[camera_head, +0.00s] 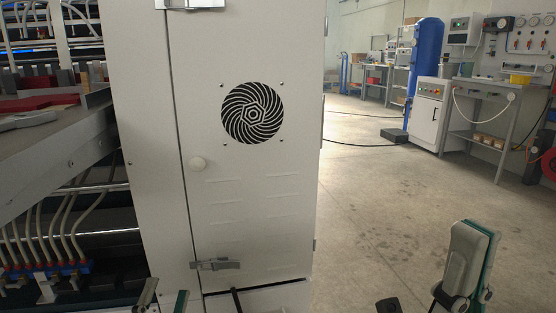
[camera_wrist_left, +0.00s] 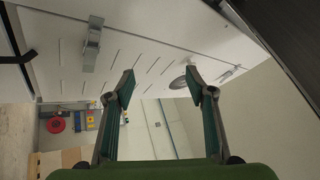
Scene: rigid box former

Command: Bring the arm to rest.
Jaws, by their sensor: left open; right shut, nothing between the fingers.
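My left gripper (camera_head: 164,297) shows only its fingertips at the bottom edge of the head view, low in front of the white cabinet (camera_head: 245,190). In the left wrist view the left gripper (camera_wrist_left: 162,84) is open, with nothing between its green-padded fingers. The cabinet door (camera_wrist_left: 145,50) fills the upper part of that view, beyond the fingertips. My right gripper (camera_head: 470,262) is at the lower right of the head view, over the floor, shut and empty. Most of both arms is out of view.
Machinery with a grey sloping panel (camera_head: 55,150) stands at left. Open concrete floor (camera_head: 400,200) lies right; a workbench (camera_head: 485,115) and blue tank (camera_head: 426,60) stand behind.

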